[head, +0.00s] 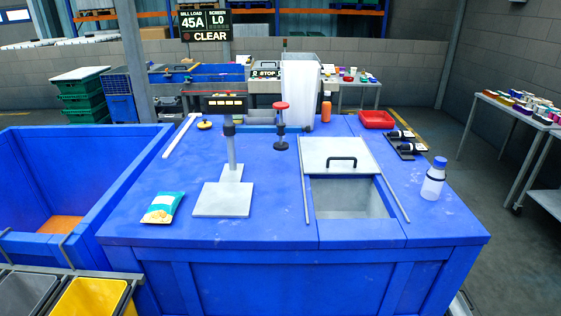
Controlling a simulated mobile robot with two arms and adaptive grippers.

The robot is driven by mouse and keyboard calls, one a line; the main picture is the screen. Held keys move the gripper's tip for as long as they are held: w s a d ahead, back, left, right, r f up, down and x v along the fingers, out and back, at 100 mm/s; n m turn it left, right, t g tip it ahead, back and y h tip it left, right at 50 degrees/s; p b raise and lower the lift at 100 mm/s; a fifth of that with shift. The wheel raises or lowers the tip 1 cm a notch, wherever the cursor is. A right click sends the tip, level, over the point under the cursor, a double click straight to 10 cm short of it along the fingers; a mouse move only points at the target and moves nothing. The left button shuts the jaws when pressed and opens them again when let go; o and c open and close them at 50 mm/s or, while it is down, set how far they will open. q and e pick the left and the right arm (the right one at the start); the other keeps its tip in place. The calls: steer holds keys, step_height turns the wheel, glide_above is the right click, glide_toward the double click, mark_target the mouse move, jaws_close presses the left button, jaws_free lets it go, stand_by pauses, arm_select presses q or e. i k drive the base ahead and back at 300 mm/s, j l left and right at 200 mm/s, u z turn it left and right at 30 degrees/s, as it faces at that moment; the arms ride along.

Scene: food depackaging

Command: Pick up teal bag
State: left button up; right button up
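A teal bag (163,207) with a cream lower part lies on the left front of the blue table (265,229), near its left edge. It looks like a small snack packet, and nothing is touching it. Neither of my grippers shows in the head view.
A metal stand with a square base (222,199) is right of the bag. An opening with a sliding lid (340,153) and a clear bottle (433,182) are farther right. A large blue bin (80,165) adjoins the left side. The table front centre is clear.

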mark_target(162, 209)
steer(key=i+l+u, duration=0.1)
steer(key=u, duration=0.25)
steer(key=i+l+u, duration=0.2)
steer(key=u, duration=0.2)
steer(key=i, duration=0.1)
